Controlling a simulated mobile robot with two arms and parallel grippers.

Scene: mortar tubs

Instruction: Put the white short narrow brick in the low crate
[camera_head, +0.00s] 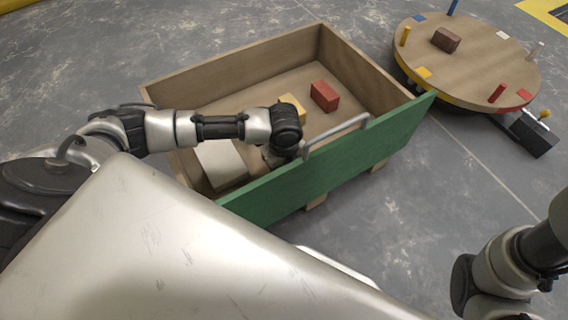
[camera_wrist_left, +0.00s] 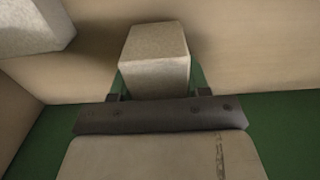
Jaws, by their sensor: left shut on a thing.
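The low crate (camera_head: 229,81) has bare wood walls and a green front panel. My left arm reaches over its left wall, and my left gripper (camera_head: 274,157) is down inside the crate by the front panel. In the left wrist view the gripper (camera_wrist_left: 158,97) is shut on a whitish short narrow brick (camera_wrist_left: 154,48). Bare wood of the crate shows behind the brick; I cannot tell if it touches the floor. In the head view the held brick is hidden by my wrist. My right forearm shows at the lower right, its gripper out of view.
Inside the crate are a red brick (camera_head: 324,96), a yellow brick (camera_head: 293,106) partly behind my wrist, and a larger white block (camera_head: 221,163) at left, its edge also in the wrist view (camera_wrist_left: 30,28). A round wooden table (camera_head: 478,62) with pegs and a brown brick (camera_head: 446,39) stands at right.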

